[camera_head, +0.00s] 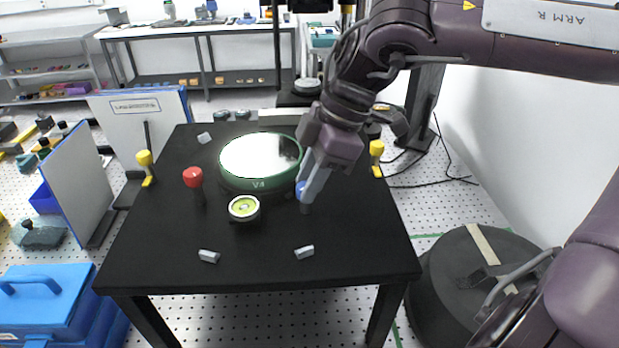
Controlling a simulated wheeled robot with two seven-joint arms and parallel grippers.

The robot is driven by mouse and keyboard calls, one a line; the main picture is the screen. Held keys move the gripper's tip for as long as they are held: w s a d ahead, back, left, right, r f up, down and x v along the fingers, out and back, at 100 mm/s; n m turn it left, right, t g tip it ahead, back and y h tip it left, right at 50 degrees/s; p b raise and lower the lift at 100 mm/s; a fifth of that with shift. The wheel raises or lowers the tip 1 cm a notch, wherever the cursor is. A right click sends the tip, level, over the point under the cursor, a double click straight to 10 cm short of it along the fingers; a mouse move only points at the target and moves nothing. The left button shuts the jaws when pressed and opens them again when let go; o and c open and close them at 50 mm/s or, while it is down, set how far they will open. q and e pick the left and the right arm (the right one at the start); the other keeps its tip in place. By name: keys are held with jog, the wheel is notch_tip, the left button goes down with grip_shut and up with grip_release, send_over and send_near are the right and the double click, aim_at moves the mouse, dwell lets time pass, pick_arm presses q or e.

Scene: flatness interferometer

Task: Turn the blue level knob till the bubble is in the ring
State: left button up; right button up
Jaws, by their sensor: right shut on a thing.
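The blue level knob (300,189) stands on the black table, just right of the round green-rimmed V4 flat. My right gripper (303,192) reaches down from the upper right and is shut on the knob, hiding part of it. The bubble level (244,207) is a small round cream-rimmed vial with a yellow-green face, in front of the V4 flat (262,156). The bubble and ring are too small to tell apart clearly. My left gripper is not in view.
A red knob (193,178) stands left of the flat. Yellow-topped posts stand at left (145,160) and right (377,149). Small grey blocks (209,256) lie near the front of the black table (260,273). White panels (72,180) stand at left.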

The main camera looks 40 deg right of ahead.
jog(key=o, duration=1)
jog(key=shift+c, duration=0.2)
jog(key=b+v, duration=0.1)
jog(key=v, duration=0.7)
jog(key=shift+s+a+f, duration=0.1)
jog(key=shift+a+f, duration=0.05)
